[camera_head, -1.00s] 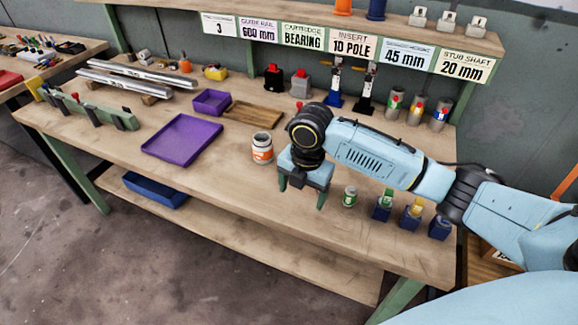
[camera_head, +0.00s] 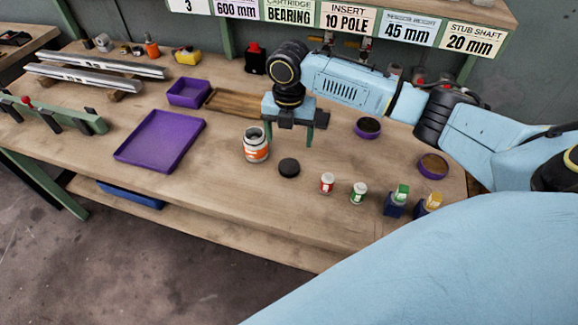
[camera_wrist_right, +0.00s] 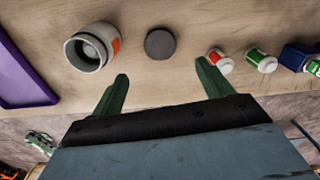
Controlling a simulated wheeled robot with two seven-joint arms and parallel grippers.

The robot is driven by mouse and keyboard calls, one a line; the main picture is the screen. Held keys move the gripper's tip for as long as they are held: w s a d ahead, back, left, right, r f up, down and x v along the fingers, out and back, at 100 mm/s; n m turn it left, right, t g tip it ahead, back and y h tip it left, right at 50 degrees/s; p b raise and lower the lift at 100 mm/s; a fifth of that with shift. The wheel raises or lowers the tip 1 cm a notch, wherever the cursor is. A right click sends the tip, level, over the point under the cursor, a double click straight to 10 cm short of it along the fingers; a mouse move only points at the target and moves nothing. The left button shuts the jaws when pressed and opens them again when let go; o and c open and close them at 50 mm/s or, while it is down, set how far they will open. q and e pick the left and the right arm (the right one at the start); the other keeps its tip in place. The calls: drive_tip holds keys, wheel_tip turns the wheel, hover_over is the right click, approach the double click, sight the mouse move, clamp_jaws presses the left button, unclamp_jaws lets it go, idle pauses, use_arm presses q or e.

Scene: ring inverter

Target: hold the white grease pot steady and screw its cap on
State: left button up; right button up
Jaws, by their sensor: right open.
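The white grease pot (camera_head: 256,146) stands upright on the bench, with an orange label and an open mouth. It also shows in the right wrist view (camera_wrist_right: 90,47), its dark inside visible. The round black cap (camera_head: 289,167) lies flat on the bench to the right of the pot and apart from it; it also shows in the right wrist view (camera_wrist_right: 160,43). My right gripper (camera_head: 289,140) is open and empty, fingers pointing down, behind the cap in the head view. In the right wrist view its fingertips (camera_wrist_right: 162,70) are apart, with nothing between them. My left gripper is not in view.
A small red-labelled pot (camera_head: 327,183) and a green-labelled pot (camera_head: 359,193) stand right of the cap, near blue holders (camera_head: 396,206). A purple tray (camera_head: 160,141) lies left of the pot, a wooden tray (camera_head: 235,103) behind it. Bench in front of the pot is clear.

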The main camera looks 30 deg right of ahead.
hover_over(290, 164)
drive_tip(key=f, duration=0.4)
drive_tip(key=shift+s+a+f+b, duration=0.15)
drive_tip(key=shift+a+f+b, duration=0.15)
drive_tip(key=shift+f, duration=0.4)
drive_tip(key=f, duration=0.5)
drive_tip(key=shift+d+f+b, duration=0.1)
drive_tip(key=shift+d+b, duration=0.15)
drive_tip(key=shift+b, duration=0.15)
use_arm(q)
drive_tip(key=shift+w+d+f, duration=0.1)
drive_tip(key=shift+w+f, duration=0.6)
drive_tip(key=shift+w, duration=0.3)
use_arm(e)
drive_tip(key=shift+c, duration=0.4)
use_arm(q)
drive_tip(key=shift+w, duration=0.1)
use_arm(e)
drive_tip(key=c, duration=1)
